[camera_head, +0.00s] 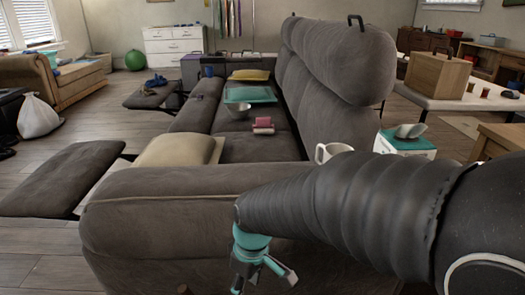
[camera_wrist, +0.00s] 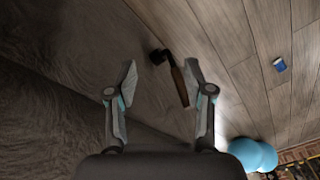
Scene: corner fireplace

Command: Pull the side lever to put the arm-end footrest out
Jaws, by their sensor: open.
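The side lever (camera_wrist: 180,83) shows in the wrist view, a dark pivot with a brown handle, beside the dark grey side of the sofa. My gripper (camera_wrist: 162,80) is open, and the lever lies between its fingertips in the picture, nearer the right finger. I cannot tell whether they touch. In the head view my gripper (camera_head: 263,274) hangs low by the outer side of the near sofa arm (camera_head: 180,205). The near footrest (camera_head: 62,180) sticks out at the left, raised and flat. A farther footrest (camera_head: 150,96) is also out.
The sofa seat holds a bowl (camera_head: 238,111) and a red item (camera_head: 263,125). A white mug (camera_head: 332,152) stands by the sofa arm. On the wooden floor, a small blue thing (camera_wrist: 280,64) and a light blue rounded object (camera_wrist: 253,153) lie to the right of my gripper in the wrist view.

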